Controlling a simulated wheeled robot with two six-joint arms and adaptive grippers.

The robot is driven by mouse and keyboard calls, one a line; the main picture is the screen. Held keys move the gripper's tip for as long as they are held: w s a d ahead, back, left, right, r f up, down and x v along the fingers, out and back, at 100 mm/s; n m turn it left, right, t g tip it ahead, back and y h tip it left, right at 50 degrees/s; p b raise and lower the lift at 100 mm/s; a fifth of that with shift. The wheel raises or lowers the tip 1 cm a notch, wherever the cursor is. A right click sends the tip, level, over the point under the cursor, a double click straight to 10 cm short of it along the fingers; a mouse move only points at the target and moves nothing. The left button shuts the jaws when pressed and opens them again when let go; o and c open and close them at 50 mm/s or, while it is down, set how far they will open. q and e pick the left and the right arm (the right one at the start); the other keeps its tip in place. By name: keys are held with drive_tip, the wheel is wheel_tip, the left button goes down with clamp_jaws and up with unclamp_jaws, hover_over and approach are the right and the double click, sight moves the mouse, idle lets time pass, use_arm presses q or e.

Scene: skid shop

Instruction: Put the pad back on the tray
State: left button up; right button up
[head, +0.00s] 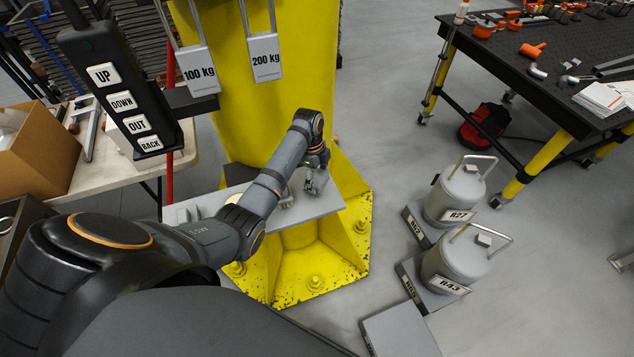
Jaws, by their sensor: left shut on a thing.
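The tray (318,207) is a flat grey plate fixed at the foot of the yellow column; my left arm crosses in front of its middle. My left gripper (311,182) is over the right part of the tray and is shut on a small grey piece, which looks like the pad (320,180). The pad looks tilted and close to the tray surface; I cannot tell whether it touches. My right gripper is not in view.
The yellow column (295,105) carries hanging 100 kg (198,72) and 200 kg (265,58) weight tags. A button pendant (122,95) hangs at left. A black workbench (540,65) is beyond.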

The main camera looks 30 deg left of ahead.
sight(317, 183)
use_arm(q)
drive_tip(key=shift+w+a+f, duration=0.15)
drive_tip(key=shift+f, duration=1.65)
drive_tip(key=o, duration=1)
drive_tip(key=r, duration=0.4)
drive_tip(key=a+r+b, duration=0.1)
drive_tip(key=r, duration=0.7)
drive_tip(key=shift+a, duration=0.2)
